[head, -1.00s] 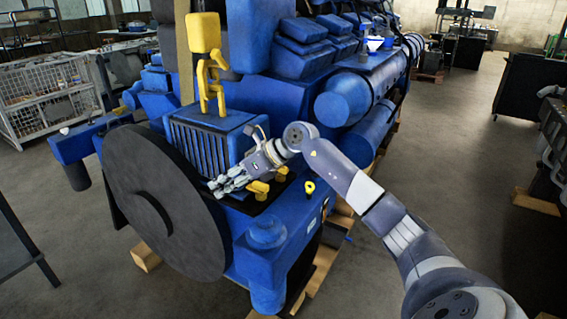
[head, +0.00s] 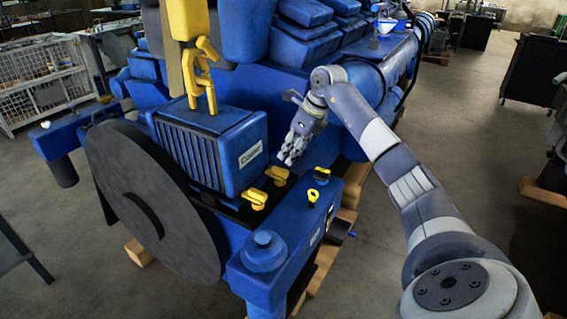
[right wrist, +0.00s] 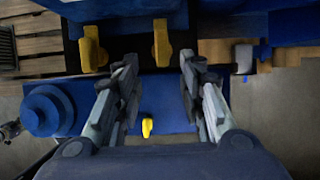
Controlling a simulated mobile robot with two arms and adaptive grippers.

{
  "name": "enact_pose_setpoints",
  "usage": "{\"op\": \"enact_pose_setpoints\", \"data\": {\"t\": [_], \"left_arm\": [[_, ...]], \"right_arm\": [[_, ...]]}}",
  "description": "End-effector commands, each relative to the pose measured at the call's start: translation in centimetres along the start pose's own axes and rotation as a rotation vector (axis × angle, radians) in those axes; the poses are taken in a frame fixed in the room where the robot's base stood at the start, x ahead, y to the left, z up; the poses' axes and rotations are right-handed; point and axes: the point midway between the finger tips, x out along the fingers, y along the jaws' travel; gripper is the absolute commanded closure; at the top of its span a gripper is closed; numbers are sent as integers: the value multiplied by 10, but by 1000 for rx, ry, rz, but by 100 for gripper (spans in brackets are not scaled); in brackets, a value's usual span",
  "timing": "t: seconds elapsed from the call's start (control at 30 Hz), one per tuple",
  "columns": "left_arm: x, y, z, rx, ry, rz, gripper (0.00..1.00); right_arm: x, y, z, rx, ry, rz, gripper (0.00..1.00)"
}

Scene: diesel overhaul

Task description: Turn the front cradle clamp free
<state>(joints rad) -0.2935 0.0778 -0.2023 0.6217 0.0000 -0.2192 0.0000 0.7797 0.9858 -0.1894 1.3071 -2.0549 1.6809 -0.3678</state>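Two yellow clamp handles stand on the dark ledge at the foot of the blue box (head: 225,150) labelled "Cooler". One clamp (head: 254,198) is nearer the big dark disc; the other clamp (head: 277,174) is further right. They also show in the right wrist view as a left handle (right wrist: 93,48) and a right handle (right wrist: 161,42). Which one is called front I cannot tell. My right gripper (head: 287,161) is open and empty, above and beside the right-hand clamp, apart from it. In the wrist view its spread fingers (right wrist: 158,80) point toward that handle. My left gripper is not in view.
A small yellow-and-black part (head: 321,174) and a yellow tag-like piece (head: 313,196) sit on the blue block right of the clamps. The large dark disc (head: 150,203) stands left. A yellow hook (head: 202,72) hangs above the box.

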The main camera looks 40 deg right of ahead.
Motion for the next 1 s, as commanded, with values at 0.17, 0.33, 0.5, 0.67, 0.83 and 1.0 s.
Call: {"op": "enact_pose_setpoints", "data": {"t": [0.17,0.33,0.5,0.67,0.83,1.0], "left_arm": [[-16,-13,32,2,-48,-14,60],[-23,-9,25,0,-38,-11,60],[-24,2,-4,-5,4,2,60],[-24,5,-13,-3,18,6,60],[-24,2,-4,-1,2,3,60],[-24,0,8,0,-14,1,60]], "right_arm": [[35,2,1,3,2,7,63],[61,1,1,2,0,4,63],[74,1,0,1,0,2,63],[77,0,0,0,0,1,63],[77,0,0,0,0,1,70],[76,0,0,0,0,1,100]]}}
